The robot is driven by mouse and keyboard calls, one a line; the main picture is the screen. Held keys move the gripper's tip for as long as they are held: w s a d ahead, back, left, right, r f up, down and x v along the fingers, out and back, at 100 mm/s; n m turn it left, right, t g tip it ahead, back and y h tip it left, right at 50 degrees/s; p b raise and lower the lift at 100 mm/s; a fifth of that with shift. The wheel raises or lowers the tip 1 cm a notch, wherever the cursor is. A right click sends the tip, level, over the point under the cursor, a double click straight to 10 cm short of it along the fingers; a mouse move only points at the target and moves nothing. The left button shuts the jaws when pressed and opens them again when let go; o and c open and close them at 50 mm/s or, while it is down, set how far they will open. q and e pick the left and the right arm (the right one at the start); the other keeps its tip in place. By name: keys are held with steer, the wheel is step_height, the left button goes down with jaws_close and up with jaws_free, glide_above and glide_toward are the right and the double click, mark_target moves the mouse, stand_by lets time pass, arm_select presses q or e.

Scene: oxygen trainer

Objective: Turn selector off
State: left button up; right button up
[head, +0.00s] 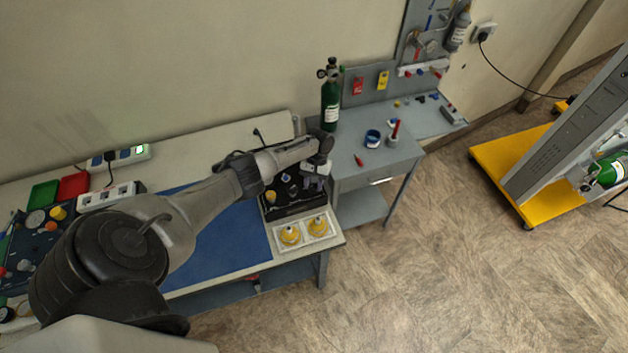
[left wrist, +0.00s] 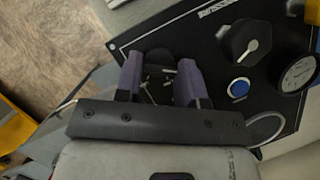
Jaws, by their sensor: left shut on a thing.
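The black trainer panel (head: 275,206) lies at the right end of the bench. In the left wrist view the panel (left wrist: 215,55) fills the upper right. My left gripper (head: 316,180) is over the panel's right side. In the left wrist view its two purple fingers (left wrist: 159,82) are shut on a small dark part with thin metal pieces, mostly hidden between them. Further right on the panel are a dark many-sided knob (left wrist: 245,42) with a pale pointer, a blue button (left wrist: 239,88) and a round gauge (left wrist: 298,74). I cannot tell for certain which part is the selector. My right gripper is out of view.
A white tray (head: 278,242) with two yellow-topped items sits at the bench's front right corner. A green cylinder (head: 330,100) stands behind the gripper, by the grey side table (head: 375,160). A blue mat (head: 215,245) covers the bench to the left.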

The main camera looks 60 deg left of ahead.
arm_select(q)
steer(key=shift+n+t+p, duration=0.3)
steer(key=shift+n, duration=0.3)
steer(key=o, duration=0.9)
steer(key=shift+o, duration=0.2)
steer(key=v, duration=1.4)
steer(key=shift+a, duration=0.2)
steer(key=shift+f, duration=0.1)
